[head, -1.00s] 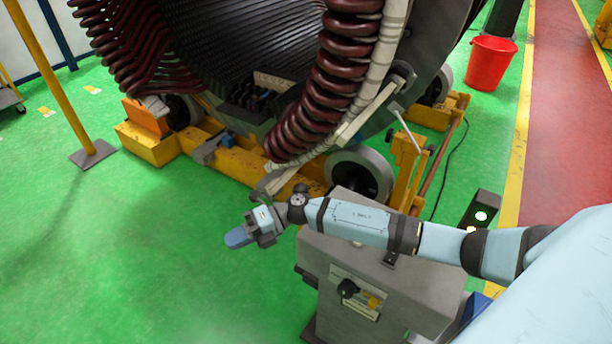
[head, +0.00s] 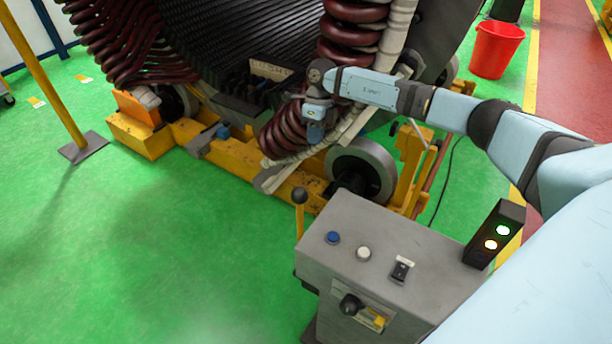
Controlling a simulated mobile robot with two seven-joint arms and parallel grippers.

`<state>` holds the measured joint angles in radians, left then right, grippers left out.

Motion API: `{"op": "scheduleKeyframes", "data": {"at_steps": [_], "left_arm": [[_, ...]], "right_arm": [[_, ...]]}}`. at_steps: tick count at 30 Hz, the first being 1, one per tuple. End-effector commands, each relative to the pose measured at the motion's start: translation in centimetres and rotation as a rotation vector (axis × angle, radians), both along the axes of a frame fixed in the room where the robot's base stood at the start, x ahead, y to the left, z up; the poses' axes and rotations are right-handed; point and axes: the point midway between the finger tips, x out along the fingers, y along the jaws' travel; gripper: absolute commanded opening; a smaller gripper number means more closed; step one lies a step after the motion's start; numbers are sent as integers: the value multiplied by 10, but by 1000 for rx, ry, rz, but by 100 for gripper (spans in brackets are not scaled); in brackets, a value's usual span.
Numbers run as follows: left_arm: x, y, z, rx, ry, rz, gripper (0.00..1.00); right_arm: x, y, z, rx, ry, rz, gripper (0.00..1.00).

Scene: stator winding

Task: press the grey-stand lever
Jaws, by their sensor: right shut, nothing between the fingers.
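The grey stand (head: 345,235) is at the lower right of the head view. Its top carries a blue button (head: 333,238), a white button (head: 363,254) and a small black-and-white switch or lever (head: 401,269). A dark ball knob on a yellow stick (head: 299,197) rises at the stand's left edge; I cannot tell whether it is fixed to the stand. My right gripper (head: 315,132) is shut and empty, pointing down in front of the dark red coils, above and beyond the stand and apart from it. My left gripper is not in view.
A black rotary knob (head: 350,304) is on the stand's front. A signal box (head: 494,238) shows green and amber lights. The big stator (head: 235,50) sits on a yellow wheeled frame (head: 150,140) behind. A red bucket (head: 497,50) stands back right.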

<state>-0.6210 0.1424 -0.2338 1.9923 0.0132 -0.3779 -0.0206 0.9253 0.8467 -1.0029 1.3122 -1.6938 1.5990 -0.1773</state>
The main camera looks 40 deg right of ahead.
Motion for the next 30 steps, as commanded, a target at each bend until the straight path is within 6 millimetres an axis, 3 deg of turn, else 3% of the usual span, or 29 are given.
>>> {"op": "scheduleKeyframes", "data": {"at_steps": [8, 18, 24, 30], "left_arm": [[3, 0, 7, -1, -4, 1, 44], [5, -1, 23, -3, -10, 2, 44], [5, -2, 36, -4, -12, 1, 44], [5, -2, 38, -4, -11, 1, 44]], "right_arm": [[-6, 8, -26, 3, 4, 0, 0], [-18, 25, -95, 3, 4, -1, 0], [-33, 48, -99, 3, 0, 2, 0], [-39, 57, -103, 3, 1, -1, 0]]}}
